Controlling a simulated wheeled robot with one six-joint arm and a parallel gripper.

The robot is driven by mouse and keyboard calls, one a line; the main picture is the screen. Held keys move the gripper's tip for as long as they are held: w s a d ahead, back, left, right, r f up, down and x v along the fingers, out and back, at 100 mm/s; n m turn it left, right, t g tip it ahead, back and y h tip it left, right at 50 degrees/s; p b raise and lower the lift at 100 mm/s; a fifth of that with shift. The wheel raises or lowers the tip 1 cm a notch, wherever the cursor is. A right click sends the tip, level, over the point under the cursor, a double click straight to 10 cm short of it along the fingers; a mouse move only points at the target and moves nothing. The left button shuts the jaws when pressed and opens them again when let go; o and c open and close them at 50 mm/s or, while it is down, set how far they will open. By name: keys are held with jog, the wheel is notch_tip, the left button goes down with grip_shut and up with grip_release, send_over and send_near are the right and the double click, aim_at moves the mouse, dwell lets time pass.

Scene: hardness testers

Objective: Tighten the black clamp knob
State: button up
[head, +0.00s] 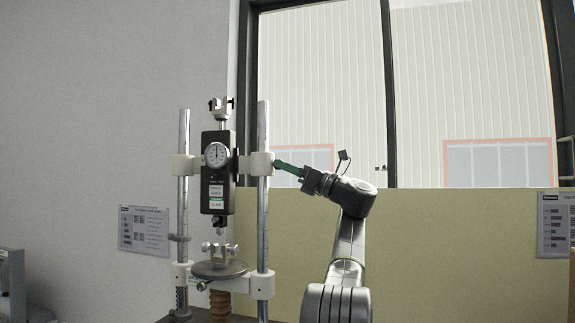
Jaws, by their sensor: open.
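The hardness tester (217,180) stands left of centre, with a dial gauge (216,155) on its dark body between two steel columns. A pale clamp block (261,164) grips the right column at gauge height. My gripper (279,164) comes in from the right, level with this block, its green fingers at the block's right side. The fingers are open; the gap between them is too small to see. I cannot make out the black clamp knob clearly; the fingertips cover the spot at the block's right side. Whether they touch it, I cannot tell.
A lower pale block (262,285) and a round metal table (219,269) sit below. The right column (263,220) stands just left of my fingers. A yellowish panel (450,240) is behind my arm. A grey device (12,285) is at far left.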

jog(key=c, duration=1)
jog(key=shift+o, duration=0.2)
jog(key=shift+m, duration=0.6)
jog(key=shift+s+a+r+m+t+h+p, duration=0.2)
jog(key=shift+m+h+p, duration=1.05)
jog(key=shift+m, duration=3.1)
jog(key=shift+w+d+r+m+t+h+p, duration=0.2)
jog(key=shift+m+h+p, duration=1)
jog(key=shift+m, duration=3.2)
jog(key=shift+s+a+r+m+t+h+p, duration=0.4)
jog(key=shift+m+h, duration=1.45)
jog(key=shift+m, duration=2.5)
jog(key=shift+w+d+f+m+g, duration=0.2)
jog(key=shift+d+m+g, duration=0.1)
jog(key=shift+m, duration=0.1)
